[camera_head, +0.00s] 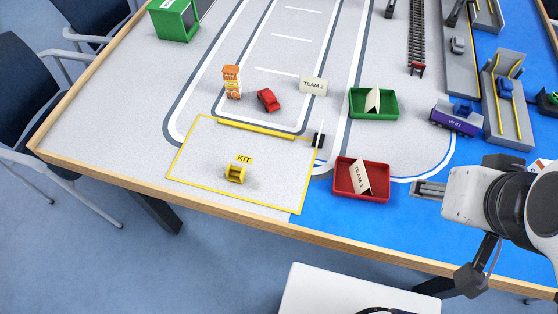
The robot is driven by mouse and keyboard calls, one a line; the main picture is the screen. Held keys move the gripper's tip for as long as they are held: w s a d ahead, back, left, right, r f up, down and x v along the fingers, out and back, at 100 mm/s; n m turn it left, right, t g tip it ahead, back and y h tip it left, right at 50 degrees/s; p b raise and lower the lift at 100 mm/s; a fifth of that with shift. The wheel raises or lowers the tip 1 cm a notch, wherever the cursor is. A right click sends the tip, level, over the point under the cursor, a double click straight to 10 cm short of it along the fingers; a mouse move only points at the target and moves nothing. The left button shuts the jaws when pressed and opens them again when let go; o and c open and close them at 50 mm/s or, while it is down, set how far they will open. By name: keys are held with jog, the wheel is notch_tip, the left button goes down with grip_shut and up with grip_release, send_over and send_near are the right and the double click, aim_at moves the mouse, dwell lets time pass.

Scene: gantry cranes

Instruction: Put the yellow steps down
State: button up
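The small yellow steps (235,174) stand inside the yellow-outlined KIT area (270,189) on the grey table, just below the KIT label (244,159). My gripper (418,189) is at the right, over the blue part of the table, far to the right of the steps and not touching them. Its fingers point left and lie close together in this view. Whether they are open or shut is too small to tell. Nothing clearly shows between them.
A red tray (343,188) with a TEAM 1 card stands between the steps and my gripper. A green tray (391,112), a red car (267,100), an orange tower (232,83) and a purple wagon (448,122) stand farther back. The KIT area is otherwise mostly clear.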

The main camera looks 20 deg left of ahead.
jog(key=w+a+f+n+g, duration=0.2)
jog(key=w+a+f+n, duration=0.1)
jog(key=a+f+n, duration=0.5)
jog(key=w+a+f+n+g, duration=0.2)
jog(key=w+a+f+n, duration=0.2)
jog(key=a+f+n, duration=0.4)
jog(key=w+a+f+n+g, duration=0.1)
jog(key=w+a+f+n, duration=0.2)
jog(key=a+f+n, duration=0.5)
jog(key=shift+w+a+f+n+g, duration=0.15)
jog(key=shift+a+n, duration=1.3)
jog(key=shift+a, duration=1.2)
jog(key=shift+a+r+n+g, duration=0.1)
jog(key=shift+a+n, duration=1.3)
jog(key=shift+a, duration=1.2)
jog(key=shift+w+a+f+n+g, duration=0.15)
jog(key=shift+a+n, duration=1.3)
jog(key=shift+a, duration=1.2)
jog(key=shift+a+r+n, duration=0.15)
jog(key=shift+n, duration=0.35)
jog(key=shift+w+n, duration=0.1)
jog(key=shift+n, duration=1.2)
